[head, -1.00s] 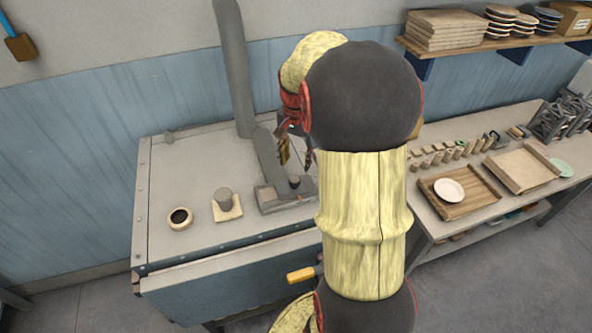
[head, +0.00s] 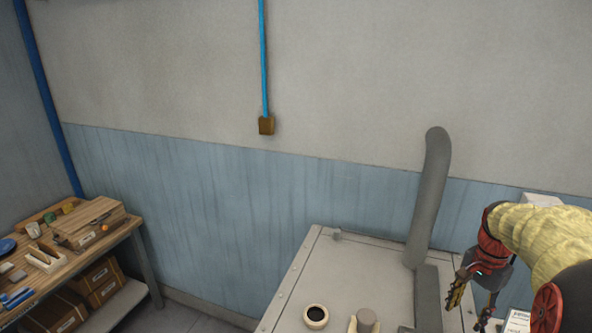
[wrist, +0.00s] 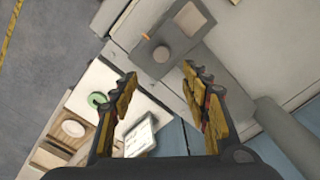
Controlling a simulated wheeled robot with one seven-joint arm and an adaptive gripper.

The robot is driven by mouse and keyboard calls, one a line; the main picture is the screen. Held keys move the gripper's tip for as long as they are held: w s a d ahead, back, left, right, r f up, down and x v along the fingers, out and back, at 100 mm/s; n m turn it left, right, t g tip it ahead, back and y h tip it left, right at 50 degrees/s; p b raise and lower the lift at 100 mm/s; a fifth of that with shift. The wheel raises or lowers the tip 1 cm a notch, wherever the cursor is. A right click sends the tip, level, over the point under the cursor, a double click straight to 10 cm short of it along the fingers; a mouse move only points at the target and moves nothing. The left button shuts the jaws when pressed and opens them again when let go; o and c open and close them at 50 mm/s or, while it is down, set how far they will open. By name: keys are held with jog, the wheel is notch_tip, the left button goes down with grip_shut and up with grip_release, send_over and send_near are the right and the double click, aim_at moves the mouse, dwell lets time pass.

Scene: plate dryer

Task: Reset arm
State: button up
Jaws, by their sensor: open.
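My gripper (head: 470,314) hangs at the lower right of the head view, fingers pointing down, above the right side of the grey plate dryer (head: 345,262). In the wrist view my gripper (wrist: 159,76) has its two yellow-and-black fingers spread apart with nothing between them. My yellow arm runs off the right edge of the head view, and the dryer's front is cut off below.
A grey pipe (head: 431,195) rises from the dryer top. A wooden workbench (head: 112,236) with tools is at left. The wrist view shows a green plate (wrist: 97,99) and a pale round plate (wrist: 73,128).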

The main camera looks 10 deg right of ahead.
jog(key=s+a+f+n+t+b, duration=0.2)
jog(key=s+a+f+n+b, duration=0.1)
jog(key=a+b, duration=0.4)
jog(key=s+a+f+n+t+b, duration=0.1)
jog(key=s+a+f+n+b, duration=0.3)
jog(key=a, duration=1)
jog(key=s+a+f+n+t+b, duration=0.2)
jog(key=s+a+f+n+b, duration=0.1)
jog(key=a+f+n+b, duration=0.3)
jog(key=a+n+b, duration=0.2)
jog(key=a+b, duration=0.2)
jog(key=a, duration=0.1)
jog(key=shift+s+a+f+t+b, duration=0.15)
jog(key=shift+s+f+t+b, duration=0.1)
jog(key=shift+s+t+b, duration=0.1)
jog(key=shift+c, duration=1.2)
